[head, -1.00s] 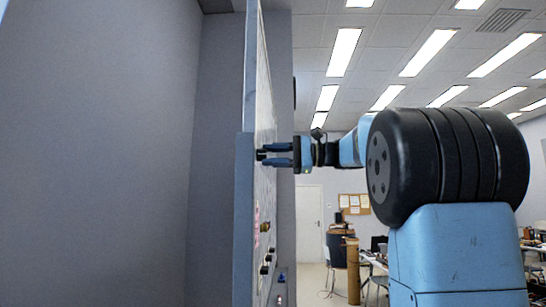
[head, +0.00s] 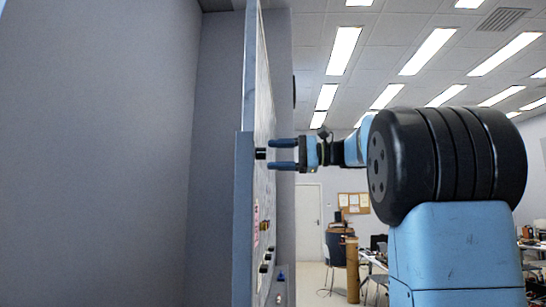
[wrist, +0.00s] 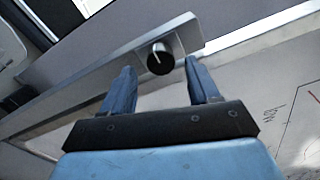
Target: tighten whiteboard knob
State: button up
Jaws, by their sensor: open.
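The whiteboard (head: 263,98) stands nearly edge-on in the head view, with a grey-blue frame post at its left. A black round knob (head: 260,153) sticks out from the frame side. The fingertips stop just short of the knob. In the wrist view my gripper (wrist: 160,82) has its fingers spread either side of the knob, with nothing between them.
Several small things, among them an orange-brown one (head: 265,226), sit lower on the board. A plain grey wall (head: 100,150) fills the left. Behind my arm are a door, chairs, a brown column (head: 352,270) and desks, well away from the gripper.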

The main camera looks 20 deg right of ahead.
jog(key=v, duration=1.2)
jog(key=shift+f, duration=0.1)
jog(key=s+a+f+g+h, duration=0.1)
jog(key=s+a+f+h, duration=0.3)
jog(key=a+f, duration=0.45)
jog(key=s+a+f+g+h, duration=0.1)
jog(key=s+a+f+h, duration=0.3)
jog(key=f, duration=0.7)
jog(key=s+f+n+h, duration=0.3)
jog(key=s+f, duration=0.3)
jog(key=f, duration=0.5)
jog(key=s+a+f+n+h, duration=0.1)
jog(key=s+f+n+h, duration=0.3)
jog(key=s+f, duration=0.3)
notch_tip(320, 180, down, 5)
jog(key=shift+a+r+n+t+h, duration=0.2)
jog(key=shift+a+n+t+h, duration=0.1)
jog(key=shift+h, duration=0.5)
